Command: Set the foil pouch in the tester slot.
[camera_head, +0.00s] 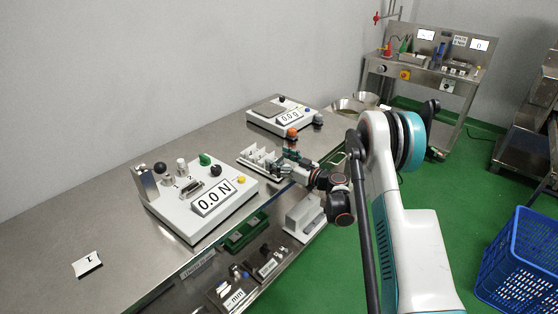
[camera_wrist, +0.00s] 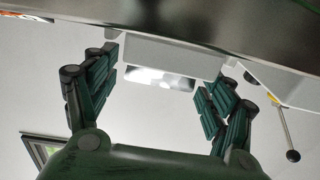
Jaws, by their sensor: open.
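A small shiny silver piece, which looks like the foil pouch (camera_wrist: 160,79), sits against a white tray (camera_wrist: 160,55) in the wrist view. My gripper (camera_wrist: 165,80) is open, with one finger on each side of the piece and a clear gap to both. In the head view my gripper (camera_head: 281,168) is beside the white compartment tray (camera_head: 248,160) at the table's front edge; the pouch cannot be made out there.
The steel table (camera_head: 135,250) is clear front left except for a white card marked 1 (camera_head: 87,263). A scale-like box (camera_head: 264,121) stands behind the tray. The tester has knobs and an upright metal post (camera_head: 146,182). A blue crate (camera_head: 520,262) is on the floor at right.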

